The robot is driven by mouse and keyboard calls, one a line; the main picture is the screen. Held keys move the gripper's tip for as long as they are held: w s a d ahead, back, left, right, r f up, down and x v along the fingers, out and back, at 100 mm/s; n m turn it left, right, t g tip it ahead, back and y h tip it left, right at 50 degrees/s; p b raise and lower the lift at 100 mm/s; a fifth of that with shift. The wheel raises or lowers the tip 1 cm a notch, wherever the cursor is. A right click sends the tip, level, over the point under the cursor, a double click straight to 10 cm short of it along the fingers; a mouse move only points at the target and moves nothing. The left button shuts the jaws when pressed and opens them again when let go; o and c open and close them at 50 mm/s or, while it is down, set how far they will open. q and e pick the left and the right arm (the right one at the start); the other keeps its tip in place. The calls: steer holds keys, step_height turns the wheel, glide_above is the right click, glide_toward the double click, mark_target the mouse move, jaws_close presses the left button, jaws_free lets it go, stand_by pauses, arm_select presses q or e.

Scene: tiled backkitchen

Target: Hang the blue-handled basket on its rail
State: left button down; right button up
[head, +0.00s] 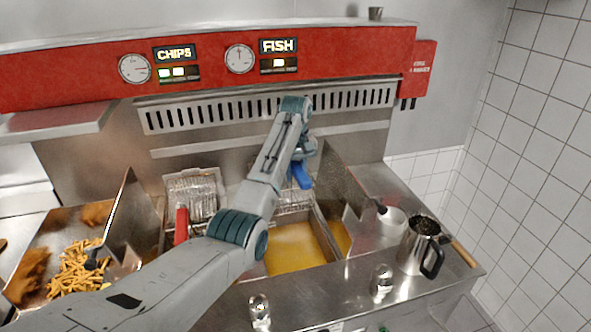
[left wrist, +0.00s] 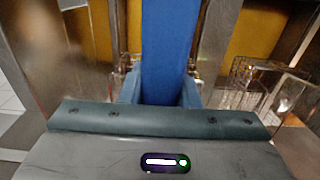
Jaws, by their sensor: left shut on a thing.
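My left gripper (head: 300,158) is over the back of the fryer on the right, under the FISH sign. It is shut on the blue handle (head: 302,177), which also fills the middle of the left wrist view (left wrist: 168,45) between the fingers (left wrist: 163,92). Part of the wire basket (head: 292,196) shows below the handle, at the back of the oil vat (head: 297,250). My arm hides much of the basket. A metal rail (head: 345,130) runs along the back panel; I cannot tell whether the basket touches it. My right gripper is out of view.
Upright metal dividers (head: 340,190) flank the vats. Chips (head: 75,270) lie in a tray at left. A metal jug (head: 418,245), shakers (head: 382,280) and a white pot (head: 392,220) stand on the right counter.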

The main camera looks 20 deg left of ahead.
arm_select(q)
steer(key=shift+s, duration=0.1)
stand_by(0.3)
steer(key=shift+f, duration=1.75)
steer(key=shift+f, duration=0.55)
steer(key=c, duration=1)
jaws_free()
